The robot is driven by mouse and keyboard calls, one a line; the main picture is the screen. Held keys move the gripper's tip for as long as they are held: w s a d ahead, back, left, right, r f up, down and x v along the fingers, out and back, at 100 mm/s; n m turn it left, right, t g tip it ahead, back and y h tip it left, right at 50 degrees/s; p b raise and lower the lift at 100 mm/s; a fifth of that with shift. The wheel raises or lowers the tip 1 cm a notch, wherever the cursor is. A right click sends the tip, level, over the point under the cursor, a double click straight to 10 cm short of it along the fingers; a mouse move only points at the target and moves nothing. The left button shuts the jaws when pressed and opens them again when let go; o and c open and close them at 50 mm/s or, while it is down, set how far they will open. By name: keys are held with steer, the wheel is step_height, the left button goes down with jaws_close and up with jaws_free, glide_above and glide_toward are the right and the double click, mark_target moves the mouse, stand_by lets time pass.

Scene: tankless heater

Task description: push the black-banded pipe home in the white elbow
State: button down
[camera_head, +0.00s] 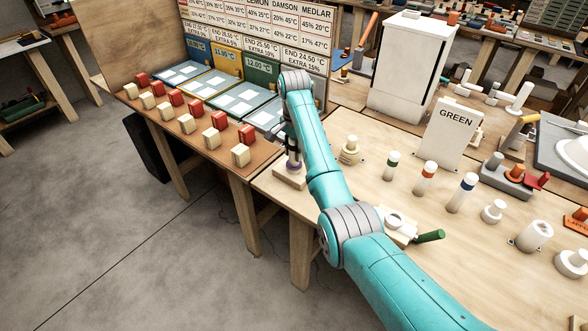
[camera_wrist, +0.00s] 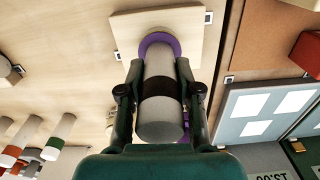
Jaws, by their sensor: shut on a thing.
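The black-banded pipe (camera_wrist: 162,113) is a grey cylinder with a dark band, held between the two fingers of my gripper (camera_wrist: 159,72) in the wrist view. Its far end meets a purple ring (camera_wrist: 160,40) on a pale wooden block (camera_wrist: 200,32). I cannot tell whether it touches or sits inside the ring. In the head view my gripper (camera_head: 292,150) points down over the same block (camera_head: 287,180) at the bench's left edge. A cream fitting (camera_head: 350,151) stands to its right. I cannot tell which fitting is the white elbow.
Pipes with green (camera_head: 393,163), orange (camera_head: 425,177) and blue (camera_head: 462,192) bands stand on the bench, right of my arm. A GREEN sign (camera_head: 450,132) and a white cabinet (camera_head: 403,65) stand behind them. A panel with red and cream blocks (camera_head: 187,123) lies left.

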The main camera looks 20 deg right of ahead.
steer(key=shift+f, duration=0.65)
stand_by(0.8)
steer(key=c, duration=0.7)
jaws_free()
